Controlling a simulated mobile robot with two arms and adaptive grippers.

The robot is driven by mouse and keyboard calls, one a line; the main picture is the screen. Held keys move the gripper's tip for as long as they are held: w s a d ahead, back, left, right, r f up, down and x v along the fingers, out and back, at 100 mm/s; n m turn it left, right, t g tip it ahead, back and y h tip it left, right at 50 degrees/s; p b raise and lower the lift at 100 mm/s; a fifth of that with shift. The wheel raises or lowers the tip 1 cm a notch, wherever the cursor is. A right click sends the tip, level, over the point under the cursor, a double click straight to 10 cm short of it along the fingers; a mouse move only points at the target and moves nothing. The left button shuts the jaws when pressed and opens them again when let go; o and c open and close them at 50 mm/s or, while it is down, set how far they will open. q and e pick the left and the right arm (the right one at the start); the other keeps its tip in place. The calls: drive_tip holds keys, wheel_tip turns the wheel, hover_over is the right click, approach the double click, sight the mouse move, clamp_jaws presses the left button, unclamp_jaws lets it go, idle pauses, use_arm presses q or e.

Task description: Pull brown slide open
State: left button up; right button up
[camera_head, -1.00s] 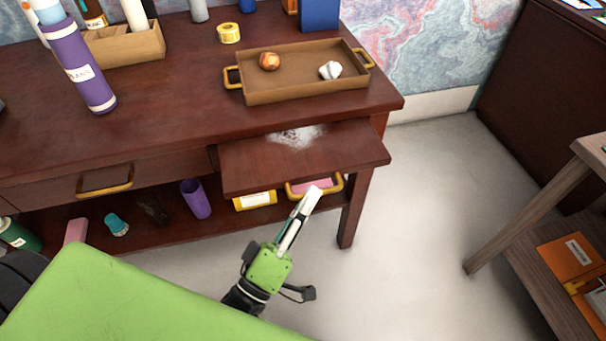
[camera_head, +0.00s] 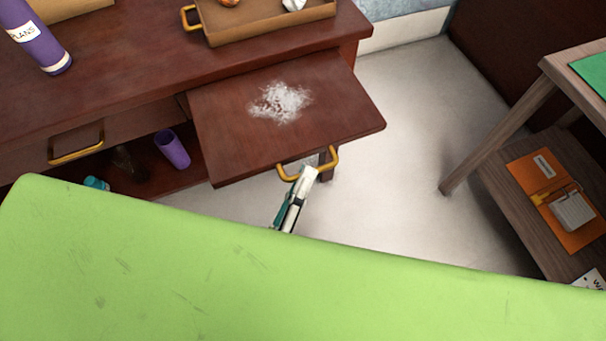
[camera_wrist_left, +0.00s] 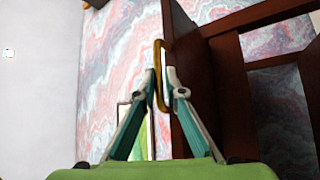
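The brown slide (camera_head: 225,125) is a flat board sticking out from under the desk's top. It has a white powdery patch on its surface and a gold handle (camera_head: 334,160) on its front edge. My left gripper (camera_head: 306,172) is at this handle. In the left wrist view, the two fingers (camera_wrist_left: 161,72) are closed around the gold bar (camera_wrist_left: 158,92), one on each side, with the slide's dark wood edge (camera_wrist_left: 190,85) just to the right. My right gripper is out of view.
The brown desk (camera_head: 110,70) carries a tray (camera_head: 265,28) and a purple tube (camera_head: 38,48). A closed drawer with a gold handle (camera_head: 75,155) is at left. A purple cup (camera_head: 172,150) stands on the lower shelf. A wooden table (camera_head: 515,120) stands right; floor between is clear.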

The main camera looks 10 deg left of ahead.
use_arm(q)
drive_tip(key=shift+o, duration=1)
drive_tip(key=shift+s, duration=0.15)
drive_tip(key=v, duration=1.2)
drive_tip(key=shift+f, duration=0.1)
